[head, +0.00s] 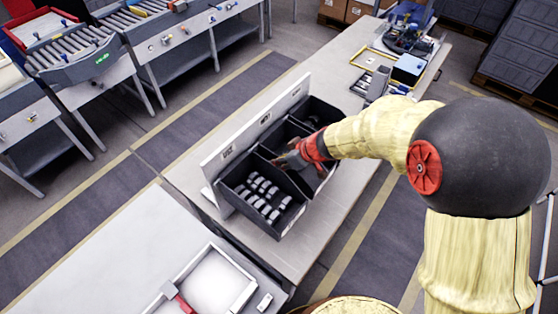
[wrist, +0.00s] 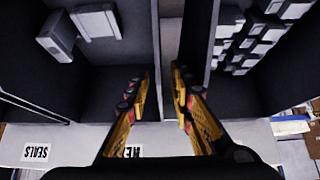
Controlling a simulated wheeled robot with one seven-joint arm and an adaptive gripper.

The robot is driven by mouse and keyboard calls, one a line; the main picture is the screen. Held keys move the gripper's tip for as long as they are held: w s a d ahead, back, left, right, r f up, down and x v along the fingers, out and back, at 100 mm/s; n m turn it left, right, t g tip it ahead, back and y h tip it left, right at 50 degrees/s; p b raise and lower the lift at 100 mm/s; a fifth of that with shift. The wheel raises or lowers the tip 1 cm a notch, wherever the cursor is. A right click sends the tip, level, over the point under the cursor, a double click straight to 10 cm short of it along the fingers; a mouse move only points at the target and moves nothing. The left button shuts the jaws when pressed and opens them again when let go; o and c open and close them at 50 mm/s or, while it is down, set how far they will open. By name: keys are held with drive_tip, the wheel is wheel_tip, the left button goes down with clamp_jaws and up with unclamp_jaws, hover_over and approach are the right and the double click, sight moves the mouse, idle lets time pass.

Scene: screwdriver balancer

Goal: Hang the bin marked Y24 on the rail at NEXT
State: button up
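A white rail board (head: 210,167) with small labels stands on the table, and dark bins sit along it. The nearest bin (head: 284,222) holds several silver-grey pieces; it also shows at the right of the wrist view (wrist: 248,92). The bin beside it (head: 262,152) is partly hidden by my gripper; in the wrist view its interior (wrist: 85,62) holds a few grey pieces. My gripper (head: 280,160) is over the adjoining walls of these bins. In the wrist view its fingers (wrist: 161,88) are apart, apparently either side of a bin wall. No Y24 mark is readable.
In the wrist view, the rail label SEALS (wrist: 36,152) and a partly hidden label starting NE (wrist: 127,151) appear upside down. A tray with blue items (head: 408,68) is farther along the table. A white tray (head: 215,282) is at the front; a conveyor (head: 80,60) stands left.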

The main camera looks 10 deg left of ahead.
drive_tip(key=v, duration=1.1)
drive_tip(key=shift+s+d+r, duration=0.1)
drive_tip(key=shift+d+r, duration=0.1)
drive_tip(key=shift+r, duration=0.05)
drive_tip(key=shift+r, duration=0.1)
drive_tip(key=p+v, duration=0.1)
drive_tip(key=v, duration=0.4)
drive_tip(key=shift+r, duration=0.45)
